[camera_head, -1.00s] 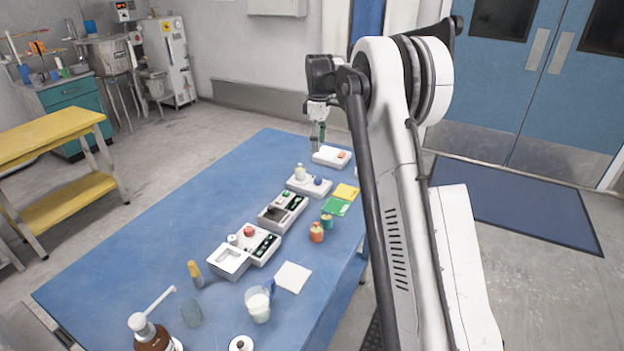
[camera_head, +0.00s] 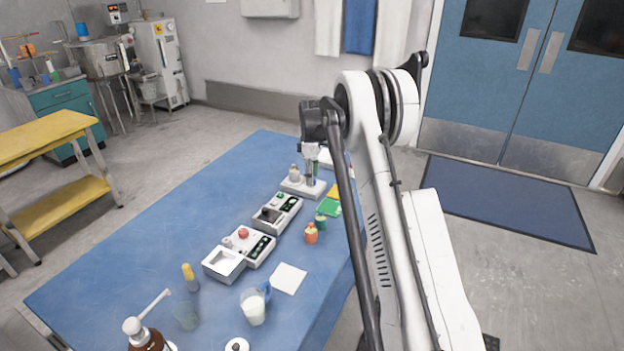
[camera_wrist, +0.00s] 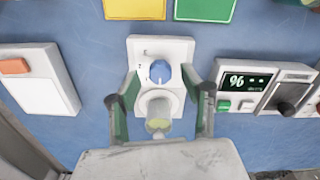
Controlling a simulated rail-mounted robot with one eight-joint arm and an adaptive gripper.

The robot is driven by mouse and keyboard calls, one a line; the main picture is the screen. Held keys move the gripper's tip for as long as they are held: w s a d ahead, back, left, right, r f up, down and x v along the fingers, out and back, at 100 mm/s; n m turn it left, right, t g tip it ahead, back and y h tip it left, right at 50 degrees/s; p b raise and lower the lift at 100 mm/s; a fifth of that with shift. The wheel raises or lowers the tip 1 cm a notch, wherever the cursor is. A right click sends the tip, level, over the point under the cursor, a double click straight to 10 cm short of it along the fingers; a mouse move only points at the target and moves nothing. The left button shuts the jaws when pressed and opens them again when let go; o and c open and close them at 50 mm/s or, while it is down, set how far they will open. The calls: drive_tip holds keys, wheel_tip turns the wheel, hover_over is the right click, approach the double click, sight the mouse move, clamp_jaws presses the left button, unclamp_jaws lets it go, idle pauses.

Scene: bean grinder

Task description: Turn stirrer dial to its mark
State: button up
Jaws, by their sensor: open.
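The stirrer is a white box with a blue dial (camera_wrist: 161,72) on its top and a round white plate holding a small pale bottle (camera_wrist: 158,125). The dial carries a light pointer line, and small dark characters are printed beside it, too small to read surely. In the head view the stirrer (camera_head: 291,186) stands towards the table's far end, its dial hidden by my gripper (camera_head: 312,180). In the wrist view my gripper (camera_wrist: 161,98) is open, its green-padded fingers on either side of the stirrer. No contact with the dial is visible.
In the wrist view, a white box with an orange button (camera_wrist: 15,66) lies left and a device with a display (camera_wrist: 247,84) right. Yellow (camera_wrist: 134,8) and green (camera_wrist: 205,8) pads lie above.

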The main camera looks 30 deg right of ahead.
drive_tip(key=shift+f, duration=0.6)
clamp_jaws()
